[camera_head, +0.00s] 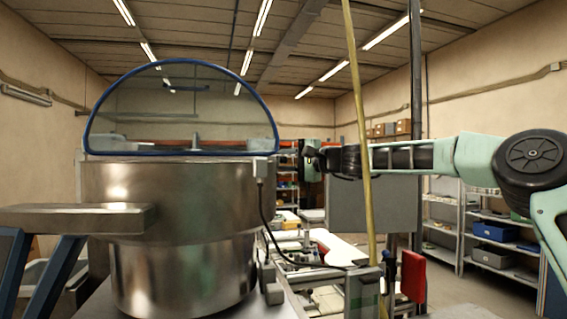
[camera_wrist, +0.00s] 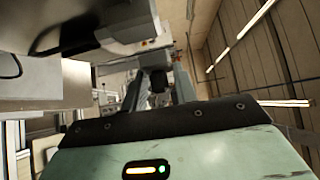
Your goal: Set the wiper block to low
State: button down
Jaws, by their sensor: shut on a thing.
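My gripper (camera_head: 313,158) is at the end of my outstretched arm, right of the large steel drum, and looks small and dark in the head view. In the wrist view my gripper (camera_wrist: 160,88) is shut on a small dark thing (camera_wrist: 158,99) between its fingers. The shadow hides its shape, and I cannot tell for certain that it is the wiper block. No marking for low can be read in either view.
The steel drum (camera_head: 180,215) with a clear, blue-edged half-round cover (camera_head: 180,105) stands at left. A brass-coloured rod (camera_head: 359,110) crosses in front of my arm. A red block (camera_head: 413,276) is low at right. Shelves (camera_head: 495,245) stand behind.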

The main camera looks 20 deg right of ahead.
jog(key=shift+f+b, duration=0.55)
jog(key=shift+f, duration=0.4)
jog(key=c, duration=1.4)
grip_release()
jog(key=shift+o, duration=0.2)
jog(key=b+v, duration=0.9)
jog(key=v, duration=0.8)
jog(key=shift+s+r, duration=0.2)
jog(key=shift+d+f, duration=0.1)
jog(key=shift+d, duration=0.15)
